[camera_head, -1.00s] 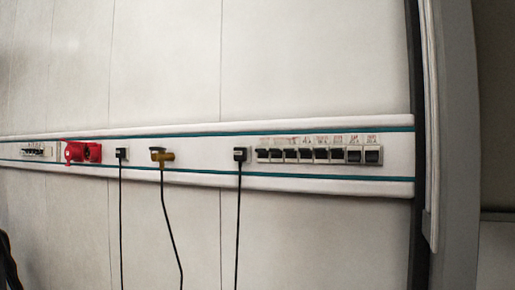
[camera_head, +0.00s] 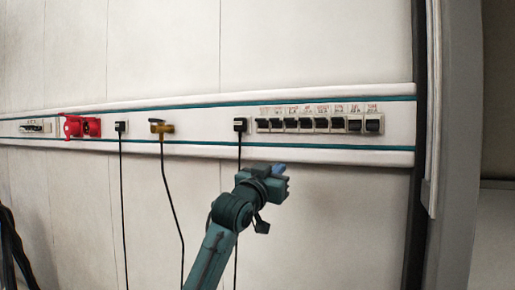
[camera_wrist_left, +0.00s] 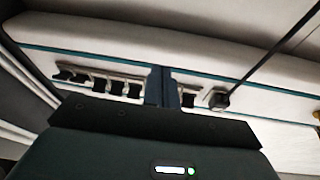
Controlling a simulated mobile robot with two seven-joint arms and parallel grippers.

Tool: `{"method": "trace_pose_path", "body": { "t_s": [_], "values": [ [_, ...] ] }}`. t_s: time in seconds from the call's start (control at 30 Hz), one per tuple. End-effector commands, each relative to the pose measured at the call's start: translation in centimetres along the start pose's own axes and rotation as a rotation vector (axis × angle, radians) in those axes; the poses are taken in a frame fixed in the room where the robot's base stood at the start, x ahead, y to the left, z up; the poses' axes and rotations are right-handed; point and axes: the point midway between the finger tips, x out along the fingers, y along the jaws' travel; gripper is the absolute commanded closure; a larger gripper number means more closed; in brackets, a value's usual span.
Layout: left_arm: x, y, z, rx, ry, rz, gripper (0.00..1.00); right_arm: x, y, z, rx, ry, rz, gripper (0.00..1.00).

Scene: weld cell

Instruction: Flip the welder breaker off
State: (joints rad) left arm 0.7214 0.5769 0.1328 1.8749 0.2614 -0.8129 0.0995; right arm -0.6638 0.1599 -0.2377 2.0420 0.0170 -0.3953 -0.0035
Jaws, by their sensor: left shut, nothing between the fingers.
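A row of several black breaker switches (camera_head: 319,124) sits in the white wall trunking, with small labels above that are too small to read. I cannot tell which one is the welder breaker. My left gripper (camera_head: 280,169) is below the left part of the row, apart from it in the picture. It is shut and empty. In the left wrist view, the dark fingers (camera_wrist_left: 163,84) stand up in front of the breaker row (camera_wrist_left: 98,82) and hide part of it. My right gripper is not in view.
A black plug (camera_head: 240,125) with a hanging cable is just left of the breakers. A brass fitting (camera_head: 161,127), another black plug (camera_head: 121,126) and red sockets (camera_head: 81,126) are further left. A grey post (camera_head: 458,150) stands at the right.

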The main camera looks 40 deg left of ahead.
Motion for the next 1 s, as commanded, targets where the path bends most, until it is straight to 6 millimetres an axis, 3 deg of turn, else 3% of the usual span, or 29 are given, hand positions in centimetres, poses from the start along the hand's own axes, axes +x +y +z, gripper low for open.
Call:
{"method": "trace_pose_path", "body": {
  "t_s": [0.03, 0.1, 0.2, 0.3, 0.77, 1.0],
  "values": [
    [-0.1, -2.0, -3.5, -0.017, 0.050, -0.030, 1.00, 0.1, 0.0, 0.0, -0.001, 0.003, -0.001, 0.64],
    [-0.5, -4.1, -7.1, -0.038, 0.098, -0.062, 1.00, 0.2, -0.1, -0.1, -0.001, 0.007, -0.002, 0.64],
    [-1.2, -6.3, -10.6, -0.062, 0.148, -0.091, 1.00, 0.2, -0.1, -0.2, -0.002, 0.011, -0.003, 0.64],
    [-1.7, -7.4, -12.4, -0.076, 0.173, -0.106, 1.00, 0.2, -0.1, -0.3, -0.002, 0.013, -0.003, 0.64],
    [-1.5, -7.8, -13.1, -0.081, 0.180, -0.110, 1.00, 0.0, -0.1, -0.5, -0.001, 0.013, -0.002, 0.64],
    [2.0, -8.2, -14.0, -0.083, 0.178, -0.110, 1.00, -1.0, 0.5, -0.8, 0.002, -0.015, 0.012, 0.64]
  ]
}}
